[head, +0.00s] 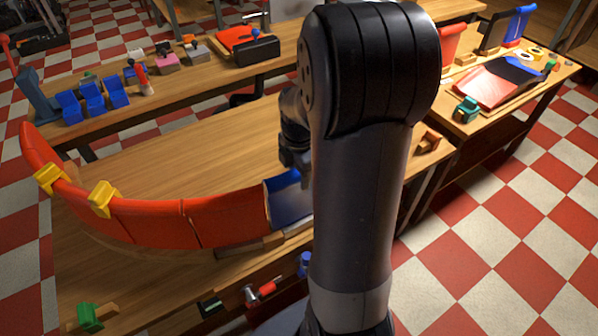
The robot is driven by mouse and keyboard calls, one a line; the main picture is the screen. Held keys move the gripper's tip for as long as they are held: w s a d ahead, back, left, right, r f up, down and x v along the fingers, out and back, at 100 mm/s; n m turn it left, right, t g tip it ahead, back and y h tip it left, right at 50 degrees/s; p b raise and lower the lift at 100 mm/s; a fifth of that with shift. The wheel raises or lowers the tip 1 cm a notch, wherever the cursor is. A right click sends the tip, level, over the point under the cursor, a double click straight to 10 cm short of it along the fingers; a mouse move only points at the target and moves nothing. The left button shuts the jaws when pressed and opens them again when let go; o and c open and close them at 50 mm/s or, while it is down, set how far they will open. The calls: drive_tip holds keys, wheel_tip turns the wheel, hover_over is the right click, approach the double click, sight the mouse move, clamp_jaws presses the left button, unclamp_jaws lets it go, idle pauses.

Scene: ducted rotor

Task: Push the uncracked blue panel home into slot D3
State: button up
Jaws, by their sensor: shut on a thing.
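The blue panel (286,206) stands at the right end of a curved row of red panels (160,222) on the near bench. Its left edge is against or very close to the last red panel; a gap cannot be made out. Its right part is hidden behind my arm. My gripper (300,172) reaches down from behind the arm to the panel's top edge and is shut on it; the fingertips are mostly hidden. No crack shows on the visible part of the panel. Slot D3 and its label cannot be made out.
Two yellow clamps (102,199) sit on the red row's left part. Bare bench top (190,160) lies inside the curve. Blue blocks (92,98) stand on the back bench. A right-hand table holds a red and blue panel (497,82) and a green clamp (467,110).

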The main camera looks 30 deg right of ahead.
drive_tip(key=shift+f, duration=0.35)
drive_tip(key=o, duration=1.1)
drive_tip(key=shift+r, duration=0.1)
wheel_tip(320, 180, up, 11)
drive_tip(key=shift+f, duration=0.15)
